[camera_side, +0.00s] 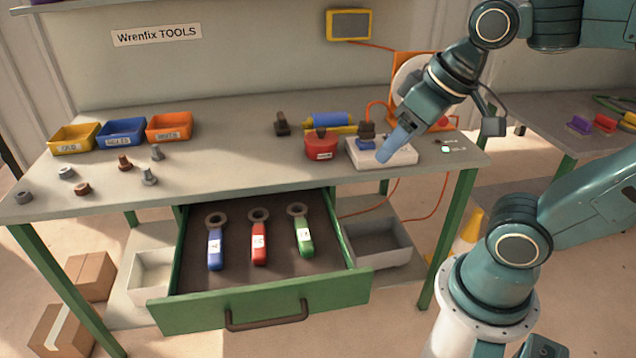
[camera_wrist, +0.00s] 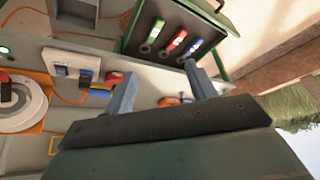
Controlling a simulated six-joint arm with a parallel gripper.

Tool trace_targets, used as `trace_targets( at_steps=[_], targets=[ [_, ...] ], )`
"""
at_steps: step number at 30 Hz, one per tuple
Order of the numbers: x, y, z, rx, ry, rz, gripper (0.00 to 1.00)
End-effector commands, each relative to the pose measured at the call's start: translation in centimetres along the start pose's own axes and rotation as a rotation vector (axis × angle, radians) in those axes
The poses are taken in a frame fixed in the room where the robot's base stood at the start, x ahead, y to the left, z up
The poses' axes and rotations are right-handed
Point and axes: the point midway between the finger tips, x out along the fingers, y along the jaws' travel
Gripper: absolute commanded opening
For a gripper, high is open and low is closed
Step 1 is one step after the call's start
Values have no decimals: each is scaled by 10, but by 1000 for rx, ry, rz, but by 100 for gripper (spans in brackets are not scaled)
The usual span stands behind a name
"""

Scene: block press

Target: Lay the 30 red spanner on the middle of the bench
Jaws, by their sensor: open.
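The red spanner (camera_side: 259,240) lies in the open drawer (camera_side: 265,311), between a blue spanner (camera_side: 215,245) on the left and a green spanner (camera_side: 303,238) on the right. Its label is too small to read. It also shows in the wrist view (camera_wrist: 174,42). My gripper (camera_side: 386,157) hangs over the right part of the bench (camera_side: 230,165), by a white box (camera_side: 400,157), well away from the drawer. In the wrist view its fingers (camera_wrist: 159,74) stand apart with nothing between them.
Yellow, blue and orange bins (camera_side: 122,133) stand at the bench's back left, with several loose bolts and nuts in front. A red round tin (camera_side: 322,144) and a blue roller (camera_side: 328,121) sit right of centre. The bench middle, behind the drawer, is clear.

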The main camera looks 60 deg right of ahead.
Motion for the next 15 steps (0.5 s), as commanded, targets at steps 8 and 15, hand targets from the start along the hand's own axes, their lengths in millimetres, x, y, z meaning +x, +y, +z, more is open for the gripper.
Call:
trace_targets(
  at_steps=[8, 15],
  targets=[
    [28, -5, -42, 132, -46, 28, 56],
    [61, -13, -78, 249, -74, 67, 56]
  ],
)
